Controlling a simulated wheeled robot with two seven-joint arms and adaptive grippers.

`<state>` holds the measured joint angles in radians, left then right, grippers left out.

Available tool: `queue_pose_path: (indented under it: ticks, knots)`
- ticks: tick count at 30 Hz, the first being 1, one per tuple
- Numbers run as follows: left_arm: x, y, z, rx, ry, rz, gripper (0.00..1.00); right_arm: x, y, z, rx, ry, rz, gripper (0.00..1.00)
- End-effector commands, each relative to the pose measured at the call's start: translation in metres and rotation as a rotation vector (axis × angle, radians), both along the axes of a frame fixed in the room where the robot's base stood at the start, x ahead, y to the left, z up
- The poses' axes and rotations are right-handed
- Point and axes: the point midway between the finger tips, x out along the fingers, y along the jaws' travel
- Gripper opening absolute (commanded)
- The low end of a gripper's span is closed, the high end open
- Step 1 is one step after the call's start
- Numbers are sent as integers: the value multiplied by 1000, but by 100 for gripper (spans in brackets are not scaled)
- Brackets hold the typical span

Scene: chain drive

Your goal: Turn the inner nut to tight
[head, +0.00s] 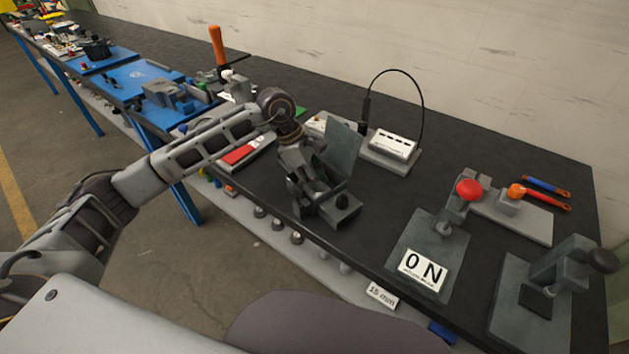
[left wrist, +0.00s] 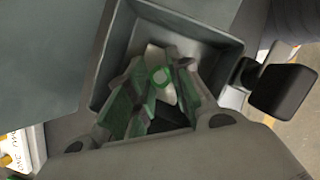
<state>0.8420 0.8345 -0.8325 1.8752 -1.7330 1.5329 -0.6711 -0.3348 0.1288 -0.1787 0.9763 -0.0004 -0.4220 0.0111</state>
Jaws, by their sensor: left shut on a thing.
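My left gripper (head: 318,208) reaches down into a small grey open box with an upright back plate (head: 341,148) near the table's front edge. In the left wrist view the green-padded fingers (left wrist: 155,98) are inside the box (left wrist: 222,47), closed in on a small pale piece with a green ring (left wrist: 160,76). That piece may be the inner nut; the fingers cover most of it, so its shape and turn cannot be told. A black knob (left wrist: 283,90) sticks out from the box's side. My right gripper is not in view.
A white device with a black cable (head: 394,144) is behind the box. Another clamp fixture (head: 545,300) is at far right. Dark table top is clear between them.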

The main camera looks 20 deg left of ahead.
Motion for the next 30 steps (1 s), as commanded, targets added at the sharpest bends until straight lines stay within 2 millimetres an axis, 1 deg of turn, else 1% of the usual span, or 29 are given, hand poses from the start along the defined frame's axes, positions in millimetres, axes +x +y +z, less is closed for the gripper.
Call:
queue_pose_path:
  ticks: [10,11,15,16,25,30]
  knots:
    - [0,0,0,0,1,-3,0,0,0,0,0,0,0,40]
    - [0,0,0,0,1,-3,24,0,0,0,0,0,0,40]
    - [0,0,0,0,1,-1,42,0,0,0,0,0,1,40]
    - [0,0,0,0,1,-1,43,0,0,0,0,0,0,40]
    - [0,0,0,0,1,-1,43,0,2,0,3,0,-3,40]
    - [0,2,5,0,-1,-1,43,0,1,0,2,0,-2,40]
